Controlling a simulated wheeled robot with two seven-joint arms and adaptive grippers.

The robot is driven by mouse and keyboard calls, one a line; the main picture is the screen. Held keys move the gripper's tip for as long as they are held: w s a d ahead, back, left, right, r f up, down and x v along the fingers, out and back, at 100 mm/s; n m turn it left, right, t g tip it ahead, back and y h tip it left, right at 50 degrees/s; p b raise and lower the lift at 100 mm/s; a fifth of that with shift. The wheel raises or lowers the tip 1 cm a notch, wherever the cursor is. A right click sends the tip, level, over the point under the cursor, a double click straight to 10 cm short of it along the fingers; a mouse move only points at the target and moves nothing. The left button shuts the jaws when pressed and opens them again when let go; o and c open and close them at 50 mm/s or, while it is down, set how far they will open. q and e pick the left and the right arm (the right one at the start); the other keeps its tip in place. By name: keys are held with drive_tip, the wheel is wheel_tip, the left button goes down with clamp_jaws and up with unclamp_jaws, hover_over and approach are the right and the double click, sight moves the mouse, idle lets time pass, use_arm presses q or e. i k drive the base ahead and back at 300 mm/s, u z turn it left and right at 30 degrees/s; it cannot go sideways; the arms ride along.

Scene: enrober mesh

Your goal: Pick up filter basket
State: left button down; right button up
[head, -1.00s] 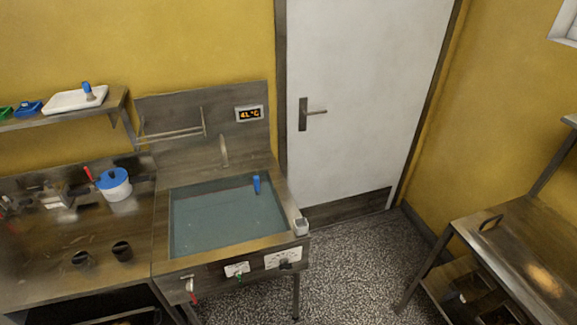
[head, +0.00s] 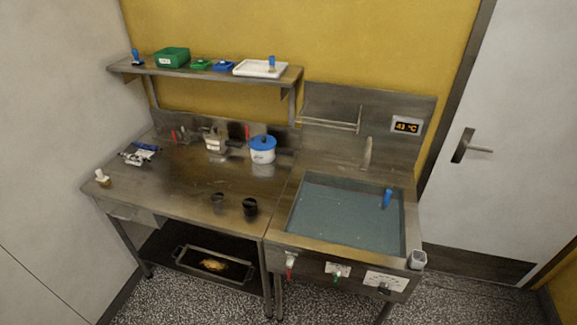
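I cannot pick out the filter basket with certainty. Two small dark cup-like items stand near the front of the steel worktop (head: 180,185), a left one (head: 217,200) and a darker right one (head: 250,207). A small pale metal container (head: 215,142) stands at the back of the worktop beside a white pot with a blue lid (head: 262,150). A sink basin (head: 345,215) full of bluish liquid is to the right, with a blue item (head: 387,198) at its right side. Neither of my grippers is in view.
A wall shelf (head: 205,73) holds green and blue boxes and a white tray (head: 260,69). A tray (head: 213,265) with a brown item lies on the lower shelf. Small packets (head: 140,155) lie at the worktop's left. The door (head: 500,130) is at right. The worktop's middle is mostly clear.

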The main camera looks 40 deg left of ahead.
sight(250, 204)
drive_tip(key=u, duration=1.75)
